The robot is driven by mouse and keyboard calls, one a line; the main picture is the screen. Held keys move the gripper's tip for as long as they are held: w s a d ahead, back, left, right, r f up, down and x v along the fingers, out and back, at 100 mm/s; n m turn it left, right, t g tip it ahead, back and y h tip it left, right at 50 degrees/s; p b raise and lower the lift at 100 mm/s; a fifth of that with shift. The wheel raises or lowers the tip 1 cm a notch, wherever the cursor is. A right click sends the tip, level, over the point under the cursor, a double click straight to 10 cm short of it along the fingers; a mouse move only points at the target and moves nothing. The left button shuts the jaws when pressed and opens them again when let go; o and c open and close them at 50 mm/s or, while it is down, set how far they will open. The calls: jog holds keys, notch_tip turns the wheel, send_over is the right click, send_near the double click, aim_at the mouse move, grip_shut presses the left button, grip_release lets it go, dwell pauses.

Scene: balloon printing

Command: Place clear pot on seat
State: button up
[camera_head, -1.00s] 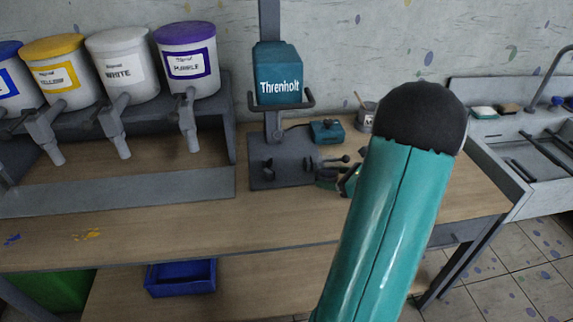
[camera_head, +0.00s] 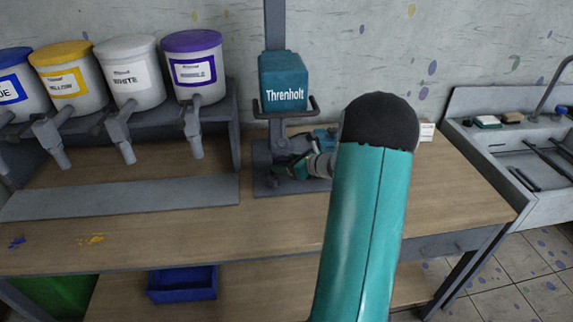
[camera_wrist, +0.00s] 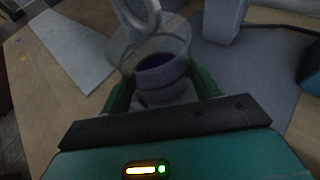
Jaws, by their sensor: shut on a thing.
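The clear pot (camera_wrist: 182,45) is between the green fingers of my gripper (camera_wrist: 163,88) in the wrist view, and they are shut on it. Purple and grey round shapes show through or inside it; I cannot tell which. In the head view my gripper (camera_head: 291,168) is low in front of the Threnholt machine (camera_head: 284,84), over its grey base (camera_head: 262,184); the pot is too small to make out there. A grey metal ring (camera_wrist: 145,14) is close by the pot's rim in the wrist view. The seat cannot be told apart clearly, and I cannot tell whether the pot touches it.
Blue, yellow, white and purple paint dispensers (camera_head: 193,66) stand on a grey rack at the left. The machine's grey column (camera_wrist: 220,18) stands just beyond the pot. A sink (camera_head: 535,165) is at the right. The front of the wooden bench (camera_head: 190,235) is mostly clear.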

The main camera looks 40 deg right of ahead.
jog(key=shift+w+f, duration=0.1)
jog(key=shift+f, duration=0.2)
jog(key=shift+f, duration=0.35)
jog(key=shift+f, duration=0.25)
jog(key=o, duration=1.1)
jog(key=shift+o, duration=0.2)
